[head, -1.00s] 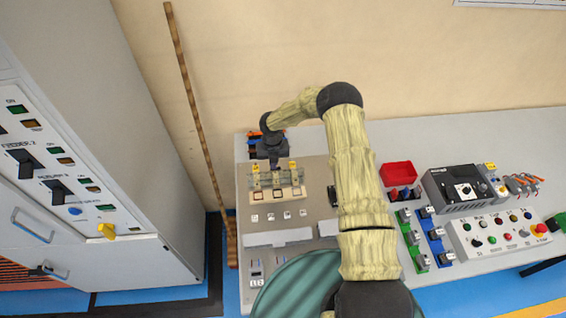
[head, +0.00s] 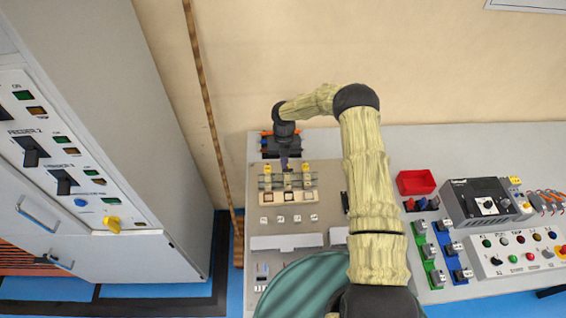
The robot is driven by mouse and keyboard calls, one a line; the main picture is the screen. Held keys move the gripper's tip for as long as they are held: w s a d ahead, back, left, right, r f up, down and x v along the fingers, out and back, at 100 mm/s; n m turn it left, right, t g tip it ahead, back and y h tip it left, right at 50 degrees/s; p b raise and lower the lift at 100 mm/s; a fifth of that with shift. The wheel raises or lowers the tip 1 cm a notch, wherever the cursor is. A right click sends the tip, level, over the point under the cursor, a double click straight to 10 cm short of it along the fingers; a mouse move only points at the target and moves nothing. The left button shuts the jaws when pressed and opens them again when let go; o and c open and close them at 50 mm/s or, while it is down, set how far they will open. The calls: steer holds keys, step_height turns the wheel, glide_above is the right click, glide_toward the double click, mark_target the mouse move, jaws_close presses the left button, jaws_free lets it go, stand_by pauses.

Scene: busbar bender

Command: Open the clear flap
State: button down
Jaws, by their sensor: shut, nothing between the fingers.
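A beige block (head: 310,196) with yellow-labelled parts stands on the grey panel at the back left of the bench. A small see-through strip, which looks like the clear flap (head: 298,183), lies across its front. Its exact edges and angle are too small to tell. My gripper (head: 285,166) points down at the back edge of the block, left of its middle. Its fingers are shut and empty. I cannot tell whether they touch the flap. The gripper and wrist hide part of what lies behind the block.
Small labelled switches (head: 281,219) sit in front of the block. A red bin (head: 416,182), a dark breaker unit (head: 486,201) and a button box (head: 520,248) are to the right. A tall grey cabinet (head: 150,150) stands left. My forearm crosses the bench's middle.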

steer(key=shift+d+f, duration=0.25)
steer(key=shift+f, duration=0.1)
steer(key=shift+r, duration=0.1)
steer(key=shift+r+p, duration=0.1)
steer(key=shift+p, duration=0.2)
steer(key=shift+w+r, duration=0.25)
steer(key=shift+r, duration=0.2)
step_height(320, 180, up, 16)
steer(key=w+b, duration=0.2)
steer(key=b, duration=0.3)
steer(key=shift+w+a+r, duration=0.2)
steer(key=shift+w+r, duration=0.05)
steer(key=shift+w, duration=0.15)
